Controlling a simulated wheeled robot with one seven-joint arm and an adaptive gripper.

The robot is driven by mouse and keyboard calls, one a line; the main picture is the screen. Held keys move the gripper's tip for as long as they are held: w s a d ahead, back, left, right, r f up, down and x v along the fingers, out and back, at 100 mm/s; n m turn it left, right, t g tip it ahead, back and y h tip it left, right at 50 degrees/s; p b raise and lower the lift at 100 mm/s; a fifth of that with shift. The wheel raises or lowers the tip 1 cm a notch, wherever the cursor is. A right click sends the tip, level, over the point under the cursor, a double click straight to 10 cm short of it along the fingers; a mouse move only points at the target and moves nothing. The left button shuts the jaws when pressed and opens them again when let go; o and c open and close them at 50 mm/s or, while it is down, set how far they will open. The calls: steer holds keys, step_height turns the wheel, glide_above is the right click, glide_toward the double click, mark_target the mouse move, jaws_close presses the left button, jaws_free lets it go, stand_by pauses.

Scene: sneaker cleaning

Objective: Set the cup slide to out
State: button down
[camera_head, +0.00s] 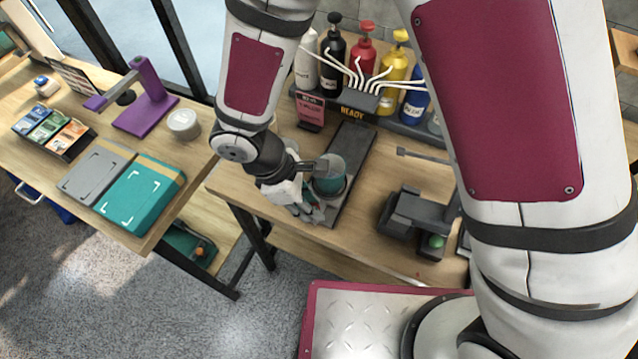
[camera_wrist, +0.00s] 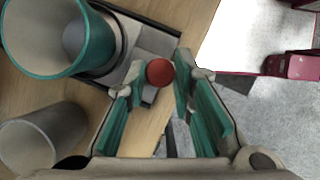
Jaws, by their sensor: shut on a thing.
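The cup slide (camera_head: 354,137) is a dark flat track on the table, running from under the bottle rack to the near table edge. A teal cup (camera_head: 329,174) stands in its carriage at the near end; its open rim shows in the wrist view (camera_wrist: 88,40). A round red knob (camera_wrist: 159,72) is at the end of the slide. My gripper (camera_head: 311,208) is low at the near end of the slide, beside the cup. In the wrist view its teal-padded fingers (camera_wrist: 158,80) are shut on the red knob, one on each side. The knob is hidden in the head view.
Several pump bottles (camera_head: 366,58) stand behind the slide with white tubes and a READY sign (camera_head: 352,112). A dark device (camera_head: 412,210) with a green ball is to the right. A grey cylinder (camera_wrist: 42,135) is close to the left finger in the wrist view.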

steer(key=shift+s+a, duration=0.25)
steer(key=shift+s, duration=0.4)
steer(key=c, duration=1.4)
jaws_free()
steer(key=shift+s, duration=0.1)
steer(key=shift+r, duration=0.1)
steer(key=shift+a+r, duration=0.2)
steer(key=shift+r, duration=0.1)
steer(key=v, duration=1.1)
